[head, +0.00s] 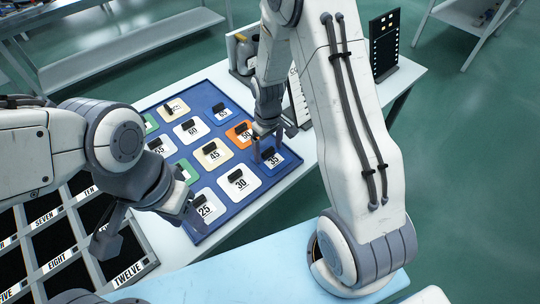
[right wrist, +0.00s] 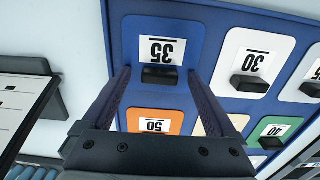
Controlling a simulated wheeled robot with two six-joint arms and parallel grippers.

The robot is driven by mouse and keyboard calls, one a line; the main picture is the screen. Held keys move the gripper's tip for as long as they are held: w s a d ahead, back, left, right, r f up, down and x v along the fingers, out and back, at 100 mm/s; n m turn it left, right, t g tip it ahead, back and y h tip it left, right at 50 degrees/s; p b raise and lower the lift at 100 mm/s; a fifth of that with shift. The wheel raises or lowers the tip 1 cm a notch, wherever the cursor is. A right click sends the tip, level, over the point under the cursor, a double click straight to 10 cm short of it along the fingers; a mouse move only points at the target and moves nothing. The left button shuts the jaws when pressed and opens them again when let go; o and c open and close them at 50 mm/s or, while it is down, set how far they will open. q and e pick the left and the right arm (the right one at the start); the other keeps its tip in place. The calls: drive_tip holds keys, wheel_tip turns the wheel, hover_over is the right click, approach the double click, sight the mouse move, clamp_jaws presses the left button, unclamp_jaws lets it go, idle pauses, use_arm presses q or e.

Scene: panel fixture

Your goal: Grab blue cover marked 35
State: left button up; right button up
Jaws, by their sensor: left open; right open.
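The blue cover marked 35 (head: 287,164) lies at the near right corner of the blue panel (head: 205,239). In the right wrist view the same blue cover (right wrist: 190,30) is upside down, with a black handle (right wrist: 160,75) below its label. My right gripper (head: 272,146) is open above this cover. In the right wrist view the tips of my right gripper (right wrist: 158,76) stand on either side of the handle, with gaps visible; whether they are level with it I cannot tell. My left gripper (head: 150,226) is open and empty near the panel's lower left edge.
The white cover marked 30 (head: 239,194) sits beside the blue one, and the orange cover marked 50 (head: 235,138) lies beyond it. A compartment rack with word labels (head: 60,262) stands at left. A black upright board (head: 384,45) stands at the back right.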

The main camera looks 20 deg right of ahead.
clamp_jaws()
drive_tip(key=shift+r, duration=0.1)
